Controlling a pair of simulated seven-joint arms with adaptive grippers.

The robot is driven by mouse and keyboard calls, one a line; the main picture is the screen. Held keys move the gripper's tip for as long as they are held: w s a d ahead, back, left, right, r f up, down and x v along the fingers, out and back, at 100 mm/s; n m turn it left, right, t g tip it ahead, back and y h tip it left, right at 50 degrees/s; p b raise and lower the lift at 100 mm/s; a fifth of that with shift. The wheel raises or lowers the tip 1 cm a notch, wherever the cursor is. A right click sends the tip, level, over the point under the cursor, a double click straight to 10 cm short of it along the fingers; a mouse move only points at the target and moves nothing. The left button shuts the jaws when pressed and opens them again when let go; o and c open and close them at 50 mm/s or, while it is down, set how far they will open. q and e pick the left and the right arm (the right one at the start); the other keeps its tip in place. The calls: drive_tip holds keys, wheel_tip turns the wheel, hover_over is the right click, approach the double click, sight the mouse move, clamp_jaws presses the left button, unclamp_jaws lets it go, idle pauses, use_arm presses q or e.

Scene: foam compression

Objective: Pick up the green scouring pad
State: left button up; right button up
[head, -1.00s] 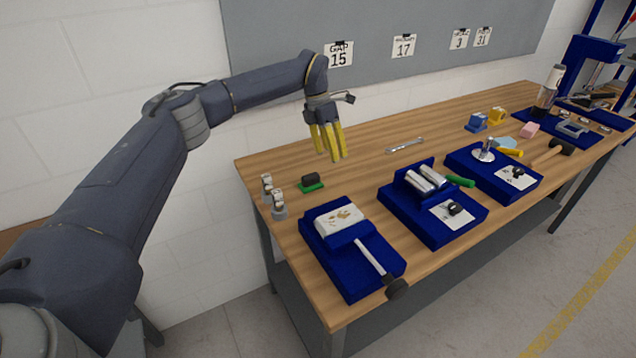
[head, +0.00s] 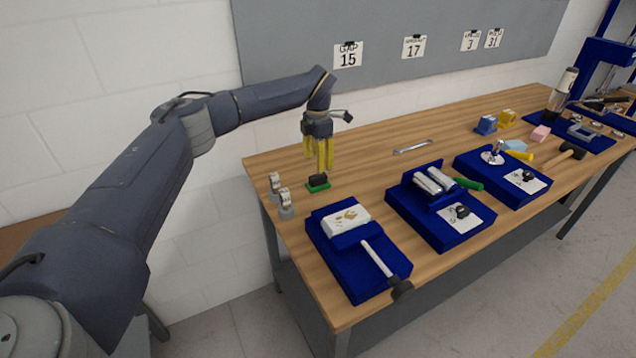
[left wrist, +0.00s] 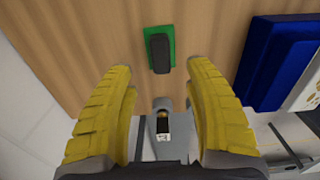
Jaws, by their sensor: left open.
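The green scouring pad (head: 312,188) lies flat on the wooden table near its left end, with a black block-shaped grip (head: 318,180) on top. In the left wrist view the pad (left wrist: 172,44) shows as a green edge around the black block (left wrist: 159,52), ahead of the fingertips. My left gripper (head: 319,163) hangs above the pad with its yellow fingers pointing down. The fingers are apart and empty, and they do not appear to touch the pad. In the left wrist view the open fingers (left wrist: 160,72) stand on either side below the pad. My right gripper is not in view.
Small metal fittings (head: 282,196) stand left of the pad. A blue tray (head: 365,288) with a white block and a mallet is in front. A second blue tray (head: 436,238) holds metal cylinders. A wrench (head: 413,147) lies behind. The table around the pad is mostly clear.

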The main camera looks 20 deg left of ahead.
sight(318, 175)
use_arm(q)
drive_tip(key=shift+f, duration=4)
drive_tip(key=shift+c, duration=0.4)
clamp_jaws()
